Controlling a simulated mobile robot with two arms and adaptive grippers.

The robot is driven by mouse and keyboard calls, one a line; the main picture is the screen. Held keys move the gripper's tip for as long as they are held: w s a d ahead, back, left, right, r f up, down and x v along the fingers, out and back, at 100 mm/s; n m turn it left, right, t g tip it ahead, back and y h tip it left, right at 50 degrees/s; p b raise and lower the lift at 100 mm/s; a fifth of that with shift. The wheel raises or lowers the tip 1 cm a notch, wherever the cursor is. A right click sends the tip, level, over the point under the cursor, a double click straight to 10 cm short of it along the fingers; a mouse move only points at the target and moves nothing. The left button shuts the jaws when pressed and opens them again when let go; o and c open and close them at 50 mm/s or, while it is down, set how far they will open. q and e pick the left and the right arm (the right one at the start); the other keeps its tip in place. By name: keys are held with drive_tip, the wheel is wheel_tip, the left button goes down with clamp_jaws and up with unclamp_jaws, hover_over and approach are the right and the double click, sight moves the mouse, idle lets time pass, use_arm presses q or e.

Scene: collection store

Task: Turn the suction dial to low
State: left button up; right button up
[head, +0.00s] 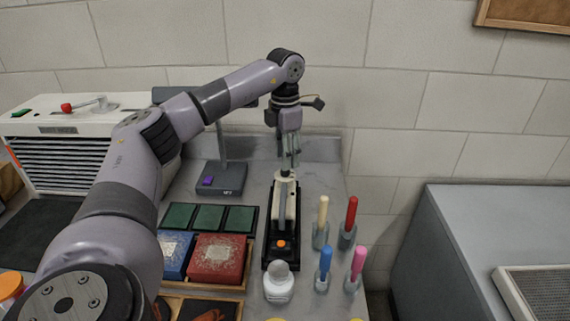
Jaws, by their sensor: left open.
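A white louvred unit (72,125) stands at the back left. On its top is a pale lever with a red knob (67,107), and a green switch (20,113) sits to its left. I cannot tell whether this lever is the suction dial, and no low marking is readable. My left gripper (289,163) points down, open, above the far end of a black-based device (281,245) with a pale upright arm and an orange button. I cannot tell whether its fingertips touch the device. My right gripper is out of view.
Several coloured-handled tools, including a red one (351,215), stand in holders right of the device. Red (217,258) and blue boxes lie left. A grey cabinet (470,235) stands right, across a gap.

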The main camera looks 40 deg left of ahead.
sight(285, 172)
use_arm(q)
drive_tip(key=shift+f, duration=1.85)
drive_tip(key=shift+c, duration=0.3)
clamp_jaws()
